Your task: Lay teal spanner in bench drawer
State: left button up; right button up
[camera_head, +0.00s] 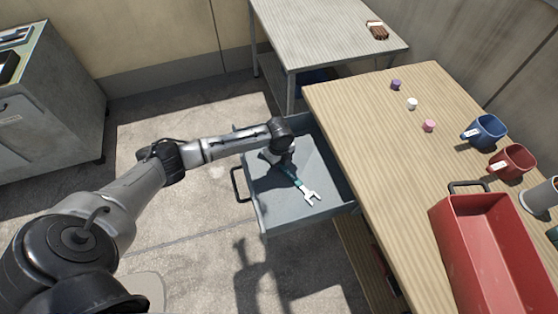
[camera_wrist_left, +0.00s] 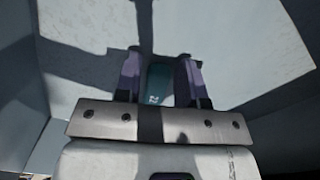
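The teal spanner (camera_head: 299,184) is inside the open grey-blue bench drawer (camera_head: 302,214), its pale open-jaw head toward the drawer's front right. I cannot tell whether it touches the drawer floor. My left gripper (camera_head: 271,156) is down in the drawer at the handle end of the spanner. In the left wrist view the teal handle (camera_wrist_left: 159,84) lies between the two purple-padded fingers (camera_wrist_left: 160,75) of my left gripper, very close to both. Whether they press on it is not clear. My right gripper is not in view.
The wooden bench (camera_head: 385,130) carries a red tray (camera_head: 448,232), a blue mug (camera_head: 487,130), a red mug (camera_head: 513,160) and several small coloured pieces. A grey table (camera_head: 330,35) stands behind. The drawer's handle (camera_head: 238,184) faces left over clear floor.

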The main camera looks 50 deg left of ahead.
pick_arm(q)
jog(key=shift+o, duration=1.1)
jog(key=shift+r, duration=0.1)
notch_tip(320, 180, up, 12)
jog(key=p, duration=0.4)
jog(key=shift+r, duration=0.1)
